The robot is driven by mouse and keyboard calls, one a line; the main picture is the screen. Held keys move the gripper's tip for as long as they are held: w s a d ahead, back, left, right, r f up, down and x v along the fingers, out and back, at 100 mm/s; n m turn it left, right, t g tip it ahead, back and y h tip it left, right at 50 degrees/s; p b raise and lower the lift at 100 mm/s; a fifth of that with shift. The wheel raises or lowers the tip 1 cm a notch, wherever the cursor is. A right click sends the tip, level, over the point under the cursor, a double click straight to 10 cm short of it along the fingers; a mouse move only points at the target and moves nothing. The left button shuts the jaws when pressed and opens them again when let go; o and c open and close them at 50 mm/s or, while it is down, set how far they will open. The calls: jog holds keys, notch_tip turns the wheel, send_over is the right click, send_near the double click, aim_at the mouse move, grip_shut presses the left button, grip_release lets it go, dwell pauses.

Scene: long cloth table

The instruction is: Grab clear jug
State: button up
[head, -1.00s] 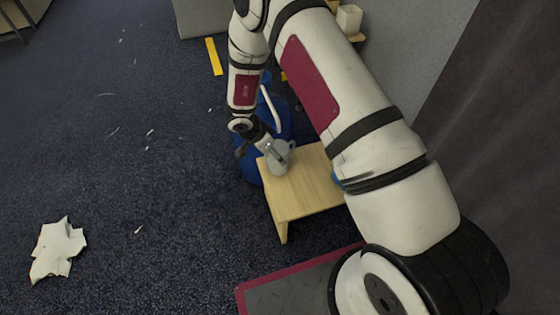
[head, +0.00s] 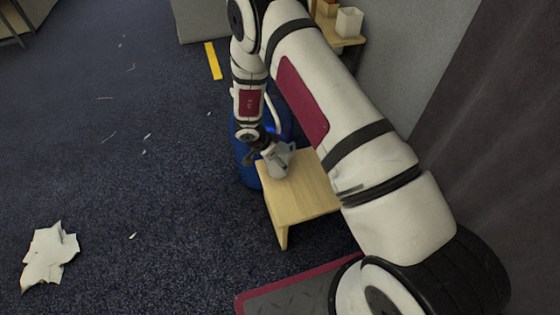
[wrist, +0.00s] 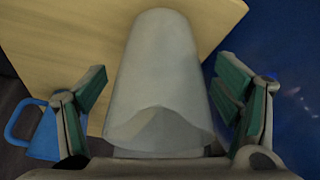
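The clear jug (head: 279,165) is a greyish, see-through vessel at the far left corner of a small wooden table. In the wrist view the jug (wrist: 160,80) fills the middle, with its wide open rim nearest the camera. My gripper (wrist: 165,95) is open, with a green-padded finger on each side of the jug. A gap shows between the jug and the fingers on both sides. In the head view my gripper (head: 268,152) is right at the jug, and its fingers are partly hidden there.
A blue handled item (wrist: 40,130) shows at lower left in the wrist view. A torn pale sheet (head: 48,255) lies on the open carpet.

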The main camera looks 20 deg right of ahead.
jog(key=c, duration=1.2)
jog(key=shift+r+p, duration=0.25)
jog(key=shift+p, duration=0.15)
